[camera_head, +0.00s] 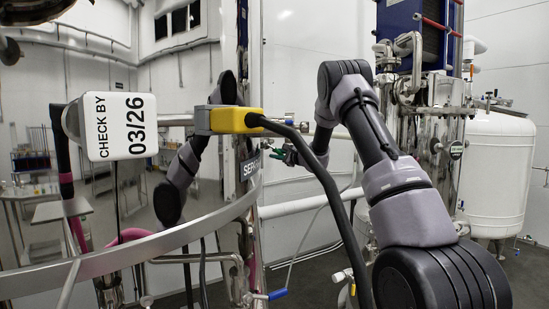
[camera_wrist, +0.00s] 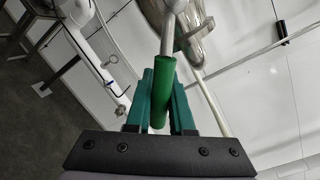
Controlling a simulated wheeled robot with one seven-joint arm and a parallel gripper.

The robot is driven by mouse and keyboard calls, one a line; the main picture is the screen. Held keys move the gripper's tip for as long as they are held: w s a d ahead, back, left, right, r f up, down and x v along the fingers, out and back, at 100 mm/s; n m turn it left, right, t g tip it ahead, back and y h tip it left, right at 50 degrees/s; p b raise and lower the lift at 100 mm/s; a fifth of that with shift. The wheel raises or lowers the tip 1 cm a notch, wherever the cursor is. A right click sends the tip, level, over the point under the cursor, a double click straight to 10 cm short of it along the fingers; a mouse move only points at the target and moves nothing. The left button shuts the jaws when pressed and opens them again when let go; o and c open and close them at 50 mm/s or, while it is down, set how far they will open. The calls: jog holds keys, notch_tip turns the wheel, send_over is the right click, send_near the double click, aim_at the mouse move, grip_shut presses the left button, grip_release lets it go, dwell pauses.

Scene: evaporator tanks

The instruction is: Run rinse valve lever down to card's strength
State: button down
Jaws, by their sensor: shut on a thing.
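In the wrist view, a bright green lever grip (camera_wrist: 167,90) on a pale metal rod runs between my two teal fingers. My gripper (camera_wrist: 163,85) is shut on this lever, with a finger on each side. In the head view my gripper (camera_head: 287,152) is small and partly hidden behind the black cable, near the edge of the shiny tank. The lever itself cannot be made out there. No card with a strength reading can be made out in either view.
A white tag (camera_head: 120,127) reads "CHECK BY 03/26". A blue-handled valve (camera_head: 272,295) sits low on the pipes. A white tank (camera_head: 496,170) stands right.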

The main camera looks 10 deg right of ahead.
jog(key=shift+d+r, duration=0.2)
dwell(0.4)
jog(key=c, duration=0.8)
grip_release()
jog(key=v, duration=1)
jog(key=shift+s, duration=0.3)
jog(key=shift+d, duration=0.15)
